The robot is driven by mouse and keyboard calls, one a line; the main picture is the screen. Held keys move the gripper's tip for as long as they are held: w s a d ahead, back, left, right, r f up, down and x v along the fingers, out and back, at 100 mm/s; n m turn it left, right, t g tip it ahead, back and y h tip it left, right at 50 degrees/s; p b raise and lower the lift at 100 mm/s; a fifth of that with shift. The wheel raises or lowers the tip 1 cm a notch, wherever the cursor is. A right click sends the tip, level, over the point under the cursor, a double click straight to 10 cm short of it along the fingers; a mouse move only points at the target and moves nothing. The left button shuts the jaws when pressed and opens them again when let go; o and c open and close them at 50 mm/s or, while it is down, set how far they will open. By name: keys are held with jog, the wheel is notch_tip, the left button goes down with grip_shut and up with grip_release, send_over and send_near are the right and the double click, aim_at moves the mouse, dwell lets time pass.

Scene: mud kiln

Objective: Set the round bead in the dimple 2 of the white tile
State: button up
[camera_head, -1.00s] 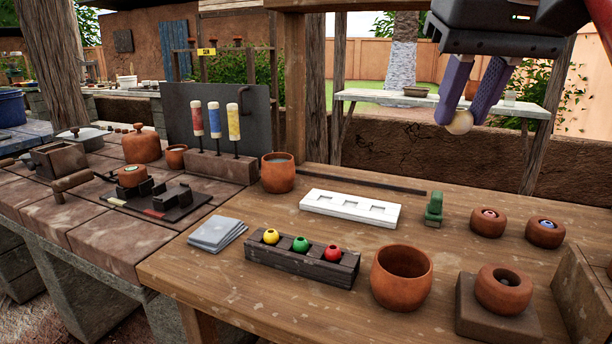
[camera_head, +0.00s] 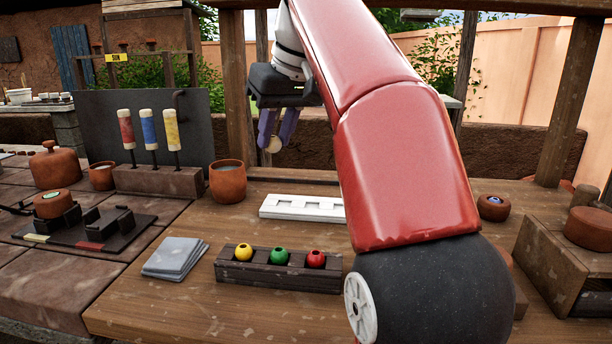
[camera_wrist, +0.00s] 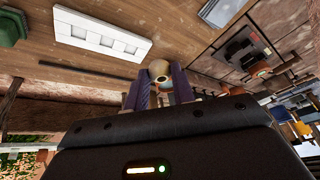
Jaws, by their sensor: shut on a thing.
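My gripper (camera_head: 270,143) has purple fingers shut on a pale cream round bead (camera_head: 274,145). It holds the bead in the air, above and behind the white tile (camera_head: 290,213). In the wrist view the bead (camera_wrist: 159,69) sits between the fingertips (camera_wrist: 158,84). The white tile lies flat on the wooden table, with square dimples in a row. Its right end is hidden behind my arm in the head view. In the wrist view the whole tile (camera_wrist: 72,40) shows at the upper left, apart from the bead.
A clay cup (camera_head: 228,184) stands left of the tile. A dark wooden rack (camera_head: 230,271) with yellow, green and red balls is in front. Grey cards (camera_head: 175,258) lie at the left. A green object (camera_wrist: 12,25) is near the tile. My arm covers the table's right part.

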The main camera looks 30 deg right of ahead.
jog(key=shift+m, duration=0.4)
jog(key=w+d+f, duration=0.2)
jog(key=d+f, duration=0.1)
jog(key=w+d+f, duration=0.2)
jog(key=d+f, duration=0.2)
jog(key=w+d+f+b, duration=0.1)
jog(key=w+d+f, duration=0.2)
jog(key=d+f, duration=0.1)
jog(key=shift+f, duration=0.25)
jog(key=shift+r+p, duration=0.15)
jog(key=shift+p, duration=0.15)
notch_tip(320, 180, down, 4)
jog(key=b, duration=0.3)
jog(key=shift+f, duration=0.25)
jog(key=shift+r, duration=0.1)
jog(key=o, duration=1)
jog(key=shift+o, duration=0.2)
